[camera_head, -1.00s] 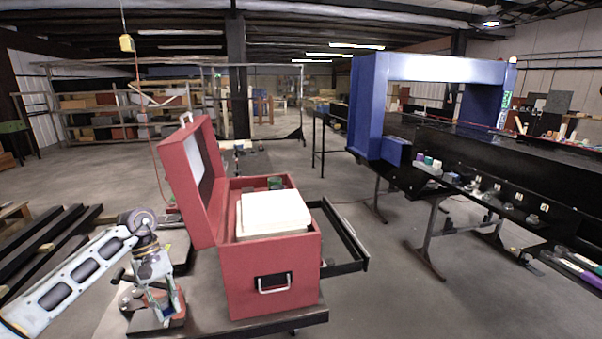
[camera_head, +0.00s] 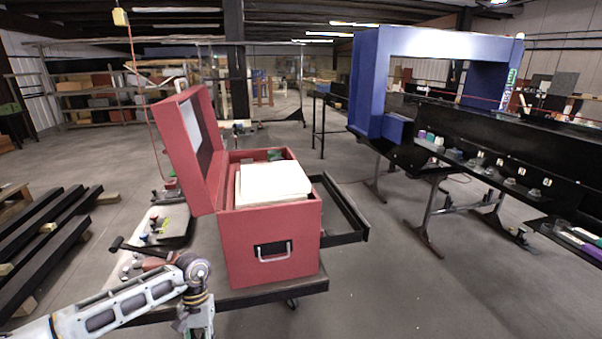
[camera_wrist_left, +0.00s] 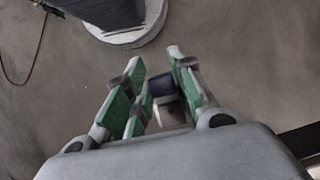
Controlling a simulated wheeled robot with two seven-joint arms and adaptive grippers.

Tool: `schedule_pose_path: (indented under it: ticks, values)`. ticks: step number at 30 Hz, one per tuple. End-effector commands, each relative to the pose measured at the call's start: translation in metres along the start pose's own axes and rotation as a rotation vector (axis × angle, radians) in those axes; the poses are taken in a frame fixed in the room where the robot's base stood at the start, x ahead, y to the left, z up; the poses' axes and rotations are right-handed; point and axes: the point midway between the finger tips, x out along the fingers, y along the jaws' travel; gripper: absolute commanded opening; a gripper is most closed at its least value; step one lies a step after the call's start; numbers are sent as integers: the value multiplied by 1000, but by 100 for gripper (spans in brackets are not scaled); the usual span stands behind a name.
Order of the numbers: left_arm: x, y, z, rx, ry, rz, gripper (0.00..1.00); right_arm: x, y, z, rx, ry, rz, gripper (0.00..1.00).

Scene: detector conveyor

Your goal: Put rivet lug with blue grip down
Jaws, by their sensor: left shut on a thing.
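My left arm comes in from the lower left in the head view, and its wrist reaches the bottom edge, where the jaws are cut off. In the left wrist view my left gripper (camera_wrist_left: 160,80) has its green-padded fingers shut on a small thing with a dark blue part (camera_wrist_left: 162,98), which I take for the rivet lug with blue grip. A pale part shows below the blue. Most of the held piece is hidden by the fingers and wrist housing. Bare concrete floor shows beyond the fingers. My right gripper is not in view.
An open red case (camera_head: 272,243) with a white block (camera_head: 272,183) stands on a table (camera_head: 240,294). A power tool (camera_head: 160,258) lies to its left, near a grey tray (camera_head: 170,222). A conveyor (camera_head: 465,140) with small items and a blue detector arch (camera_head: 366,80) stands right.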

Motion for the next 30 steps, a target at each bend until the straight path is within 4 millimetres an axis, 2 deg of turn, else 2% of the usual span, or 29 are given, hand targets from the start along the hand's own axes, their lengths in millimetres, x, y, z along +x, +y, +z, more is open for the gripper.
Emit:
schedule_pose_path:
  ticks: [1, 5, 11, 18, 30]
  values:
    - [9, 6, -3, 16, 3, -5, 0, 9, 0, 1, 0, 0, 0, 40]
    - [23, 17, -7, 51, 2, -20, 0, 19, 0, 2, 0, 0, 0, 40]
    - [30, 35, -15, 101, 4, -41, 0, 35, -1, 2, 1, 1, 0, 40]
    - [13, 52, -30, 123, 4, -49, 0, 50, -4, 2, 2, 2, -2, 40]
    - [3, 53, -35, 124, 1, -50, 0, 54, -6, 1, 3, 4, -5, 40]
